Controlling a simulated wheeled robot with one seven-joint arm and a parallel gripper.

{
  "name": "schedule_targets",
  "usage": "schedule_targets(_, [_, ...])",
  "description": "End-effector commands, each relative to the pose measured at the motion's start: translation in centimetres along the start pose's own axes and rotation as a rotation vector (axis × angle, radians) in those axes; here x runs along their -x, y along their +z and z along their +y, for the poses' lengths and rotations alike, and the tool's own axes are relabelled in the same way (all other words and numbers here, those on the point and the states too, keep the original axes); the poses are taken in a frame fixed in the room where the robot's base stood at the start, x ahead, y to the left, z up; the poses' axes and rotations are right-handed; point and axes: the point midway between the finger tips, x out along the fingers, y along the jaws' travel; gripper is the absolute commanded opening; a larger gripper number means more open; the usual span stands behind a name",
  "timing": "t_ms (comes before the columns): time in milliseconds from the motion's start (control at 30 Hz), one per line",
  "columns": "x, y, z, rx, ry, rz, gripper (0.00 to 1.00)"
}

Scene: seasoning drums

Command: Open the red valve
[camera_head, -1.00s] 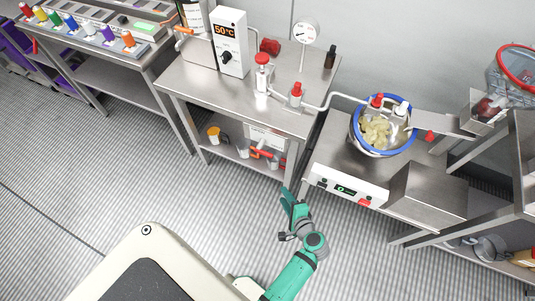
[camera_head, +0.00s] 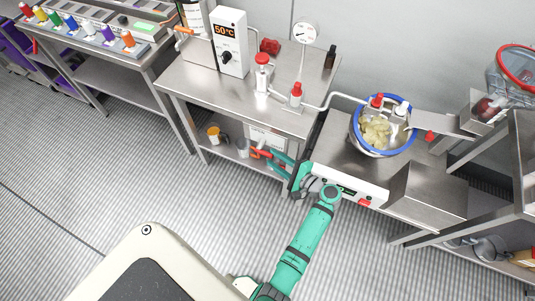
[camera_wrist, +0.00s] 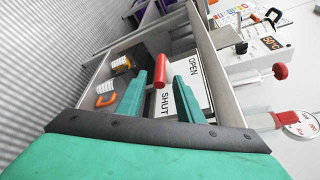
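The red valve handle (camera_wrist: 161,71) stands out in front of a white sign (camera_wrist: 190,95) marked OPEN and SHUT, under the steel table. In the wrist view it lies between the two teal fingers of my gripper (camera_wrist: 160,77). The fingers are apart, with a gap beside the handle, most clearly on the right. In the head view my gripper (camera_head: 278,163) reaches the front of the lower shelf, beside orange-red parts (camera_head: 262,152) and below the sign (camera_head: 266,137). The fingers and arm partly hide the valve there.
The steel table (camera_head: 190,80) holds a 50°C controller (camera_head: 229,42), red-topped fittings (camera_head: 262,60) and a gauge (camera_head: 305,33). A table leg and the counter with a control panel (camera_head: 350,188) are close right of my gripper.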

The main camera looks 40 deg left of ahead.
Motion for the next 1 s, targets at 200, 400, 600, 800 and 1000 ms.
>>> schedule_targets(200, [-3.1,0.0,0.0,0.000,0.001,-0.001,0.33])
schedule_targets(400, [-4.4,0.0,0.0,0.000,0.001,0.000,0.33])
schedule_targets(600, [-4.5,0.0,0.0,0.000,0.000,0.001,0.33])
schedule_targets(800, [-4.5,0.0,0.0,0.000,0.000,0.002,0.07])
schedule_targets(1000, [-4.6,0.0,0.1,0.000,0.003,0.000,0.00])
